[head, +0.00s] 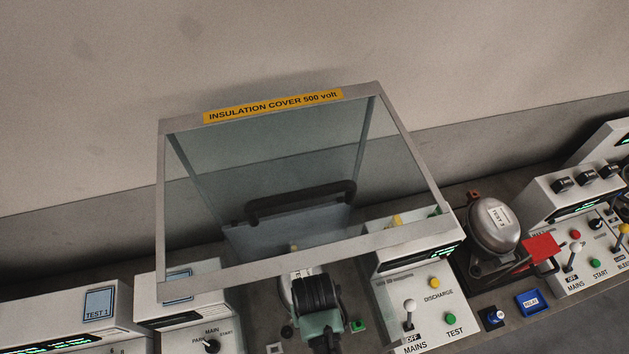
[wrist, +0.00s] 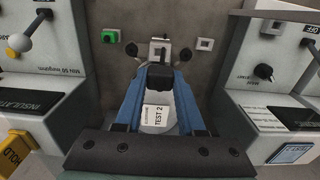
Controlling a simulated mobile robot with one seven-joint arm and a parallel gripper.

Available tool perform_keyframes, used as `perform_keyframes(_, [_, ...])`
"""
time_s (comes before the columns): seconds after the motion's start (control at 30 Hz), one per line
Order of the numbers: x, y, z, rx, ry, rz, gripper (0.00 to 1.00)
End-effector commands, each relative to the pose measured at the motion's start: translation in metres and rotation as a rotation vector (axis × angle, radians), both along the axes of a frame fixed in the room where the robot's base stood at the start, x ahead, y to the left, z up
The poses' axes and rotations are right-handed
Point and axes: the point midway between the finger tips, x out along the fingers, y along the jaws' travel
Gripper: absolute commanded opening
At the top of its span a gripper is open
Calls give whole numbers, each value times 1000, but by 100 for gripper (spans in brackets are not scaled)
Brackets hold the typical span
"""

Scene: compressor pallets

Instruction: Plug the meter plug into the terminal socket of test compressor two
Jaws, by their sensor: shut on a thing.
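In the wrist view my gripper (wrist: 160,82) has its blue fingers shut on a small black block, which looks like the meter plug (wrist: 160,74). Behind and below the fingers is the pale compressor (wrist: 156,115) with a TEST 2 label, partly hidden by them. A small light box with a dark face (wrist: 160,49), perhaps the terminal socket, lies just beyond the plug. I cannot tell whether they touch. In the head view the end of my arm covers most of this compressor (head: 284,287), and the fingers and plug are hidden.
A clear insulation cover (head: 273,97) with a black handle (head: 300,203) stands raised behind my arm. Consoles flank the compressor: one on the left (wrist: 277,105), one on the right (head: 419,302) with a lever. Another compressor (head: 497,228) stands farther right beside a red plate (head: 541,249).

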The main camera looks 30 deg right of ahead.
Motion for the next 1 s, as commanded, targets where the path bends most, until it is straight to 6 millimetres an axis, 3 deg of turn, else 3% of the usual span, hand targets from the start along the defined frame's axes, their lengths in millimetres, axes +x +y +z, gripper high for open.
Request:
perform_keyframes(0.53, [0,0,-52,0,0,0,0])
perform_keyframes(1.0, [0,0,-58,0,-1,0,0])
